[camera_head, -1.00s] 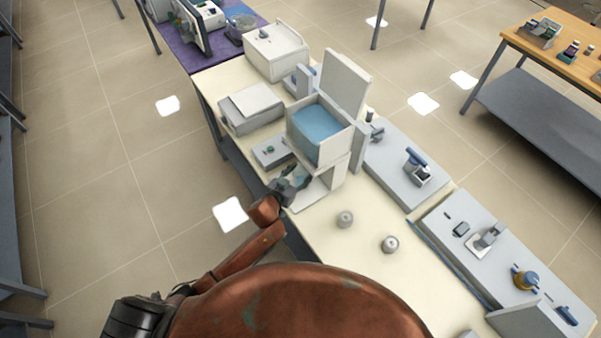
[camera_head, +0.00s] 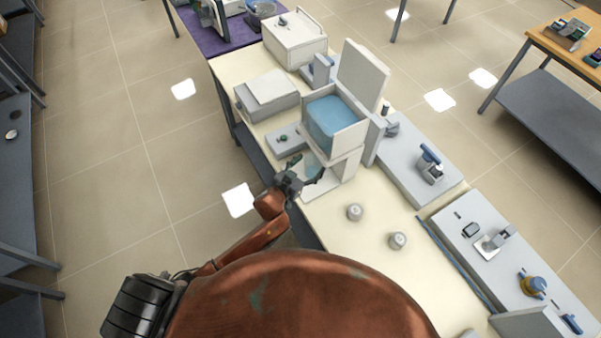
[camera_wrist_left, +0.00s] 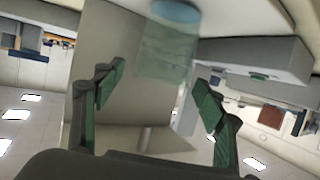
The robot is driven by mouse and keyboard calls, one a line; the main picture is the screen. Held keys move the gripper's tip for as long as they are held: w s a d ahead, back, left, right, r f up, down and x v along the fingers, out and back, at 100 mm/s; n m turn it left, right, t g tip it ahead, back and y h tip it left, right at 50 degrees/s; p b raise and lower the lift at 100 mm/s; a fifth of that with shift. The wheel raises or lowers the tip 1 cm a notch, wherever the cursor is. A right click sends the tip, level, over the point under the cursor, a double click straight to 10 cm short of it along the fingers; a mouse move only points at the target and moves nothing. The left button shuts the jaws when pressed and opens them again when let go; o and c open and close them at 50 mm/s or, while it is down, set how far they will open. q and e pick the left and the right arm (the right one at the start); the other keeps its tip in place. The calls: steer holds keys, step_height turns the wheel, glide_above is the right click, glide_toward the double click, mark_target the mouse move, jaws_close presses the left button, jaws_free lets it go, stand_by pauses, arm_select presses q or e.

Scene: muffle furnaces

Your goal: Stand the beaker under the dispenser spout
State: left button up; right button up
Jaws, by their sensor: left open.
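The dispenser is a white stand with a blue tank (camera_head: 330,115) on the bench. A pale, see-through beaker (camera_head: 312,166) stands low at its near left side, at the white base plate (camera_head: 322,192). My left gripper (camera_head: 306,173) is open just in front of the beaker, with its fingers spread toward it. In the left wrist view the clear beaker (camera_wrist_left: 167,48) shows ahead of and between the two open green fingers (camera_wrist_left: 160,95), with a gap on each side. The spout is hidden in the head view. My right gripper is not in view.
Two small grey weights (camera_head: 355,212) stand on the bare bench right of the gripper. A small grey box (camera_head: 284,139) lies left of the dispenser, with a larger grey device (camera_head: 267,94) behind. Grey panels with instruments (camera_head: 488,246) line the right side.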

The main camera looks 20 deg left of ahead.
arm_select(q)
steer(key=v, duration=0.9)
steer(key=shift+s, duration=0.2)
steer(key=shift+a+r, duration=0.1)
